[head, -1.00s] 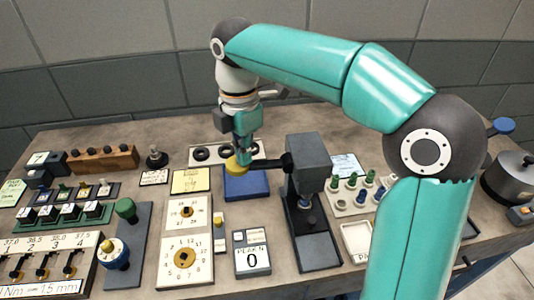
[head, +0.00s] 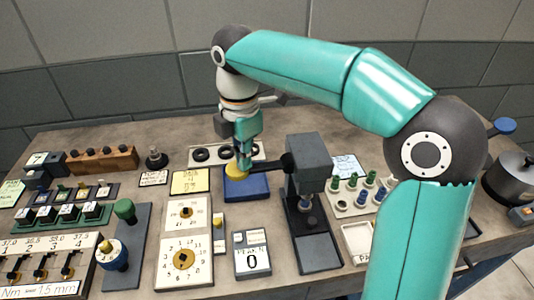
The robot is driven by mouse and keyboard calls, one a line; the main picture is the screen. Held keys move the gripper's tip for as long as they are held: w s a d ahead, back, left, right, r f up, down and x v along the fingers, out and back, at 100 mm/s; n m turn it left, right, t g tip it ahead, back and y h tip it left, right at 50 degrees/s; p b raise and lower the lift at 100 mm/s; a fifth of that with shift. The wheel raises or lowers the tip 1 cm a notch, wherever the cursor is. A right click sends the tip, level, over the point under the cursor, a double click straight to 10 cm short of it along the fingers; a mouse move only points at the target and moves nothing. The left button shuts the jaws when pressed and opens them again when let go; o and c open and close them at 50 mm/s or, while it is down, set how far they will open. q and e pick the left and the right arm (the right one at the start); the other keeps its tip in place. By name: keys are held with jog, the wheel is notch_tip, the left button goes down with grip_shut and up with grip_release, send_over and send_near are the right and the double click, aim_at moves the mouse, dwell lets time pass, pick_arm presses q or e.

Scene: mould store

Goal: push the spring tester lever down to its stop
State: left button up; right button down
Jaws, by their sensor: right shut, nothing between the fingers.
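The spring tester (head: 312,175) is a dark grey column on a base plate, right of the middle of the table. Its black lever (head: 272,166) reaches out to the left and ends in a yellow knob (head: 234,171). The knob sits low, in front of or over the blue block (head: 250,188); I cannot tell if they touch. My right gripper (head: 244,168) is shut and empty, pointing down, with its fingertips at the knob. It seems to touch the knob and hides part of it. My left gripper is not in view.
A small meter marked PEAK N (head: 252,258) reads 0 in front of the tester. Dial plates (head: 187,215) stand to the left. A white rack with green and blue pegs (head: 348,203) stands to the right. A pot (head: 512,180) is at the far right.

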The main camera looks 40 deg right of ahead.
jog(key=shift+f, duration=0.35)
jog(key=shift+f+b, duration=0.3)
jog(key=shift+f, duration=0.25)
dwell(0.5)
jog(key=shift+s+f, duration=0.1)
jog(key=shift+f, duration=0.15)
jog(key=shift+f+b, duration=0.15)
jog(key=shift+b, duration=0.15)
dwell(0.3)
